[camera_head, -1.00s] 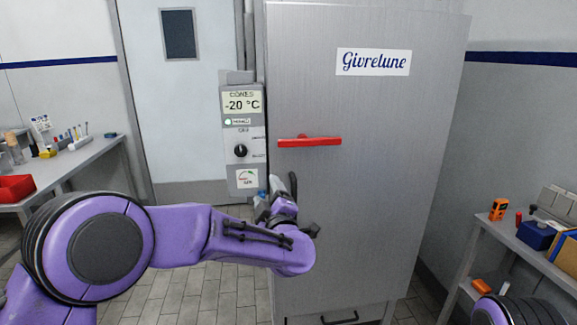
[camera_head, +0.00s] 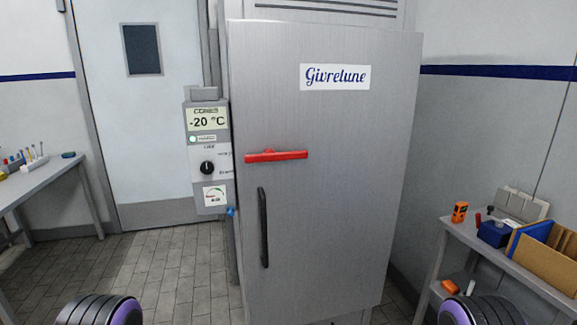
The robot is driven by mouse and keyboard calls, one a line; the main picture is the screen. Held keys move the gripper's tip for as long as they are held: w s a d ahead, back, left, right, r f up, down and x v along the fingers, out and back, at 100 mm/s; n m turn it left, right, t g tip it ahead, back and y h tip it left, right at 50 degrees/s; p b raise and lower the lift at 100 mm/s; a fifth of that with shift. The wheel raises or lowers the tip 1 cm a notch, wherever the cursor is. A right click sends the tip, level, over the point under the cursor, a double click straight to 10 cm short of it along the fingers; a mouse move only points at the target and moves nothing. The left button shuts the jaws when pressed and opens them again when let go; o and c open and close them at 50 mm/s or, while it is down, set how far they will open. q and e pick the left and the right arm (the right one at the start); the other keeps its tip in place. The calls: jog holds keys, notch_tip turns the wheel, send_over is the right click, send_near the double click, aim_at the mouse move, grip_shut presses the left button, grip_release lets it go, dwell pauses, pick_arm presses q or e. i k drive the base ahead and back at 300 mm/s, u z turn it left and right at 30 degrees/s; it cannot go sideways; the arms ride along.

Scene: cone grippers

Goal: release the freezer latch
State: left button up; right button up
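The freezer (camera_head: 340,210) is a tall grey metal cabinet with a "Givrelune" label, and its door looks shut. The red latch (camera_head: 276,156) lies level across the left part of the door. A black vertical handle (camera_head: 263,228) is below it, near the door's left edge. Nothing covers the latch or the handle. Neither gripper is in view. Only rounded purple and black parts of my arms show at the bottom left and bottom right edges.
A control box (camera_head: 208,155) reading -20 °C is mounted left of the door. A bench (camera_head: 50,182) stands at the left. A side table (camera_head: 500,258) with a blue box (camera_head: 493,234) and an orange device (camera_head: 459,212) stands at the right. The floor (camera_head: 170,255) before the freezer is clear.

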aim_at(269, 154)
jog(key=u, duration=1.4)
jog(key=k, duration=0.6)
jog(key=z, duration=1.9)
jog(key=i, duration=0.5)
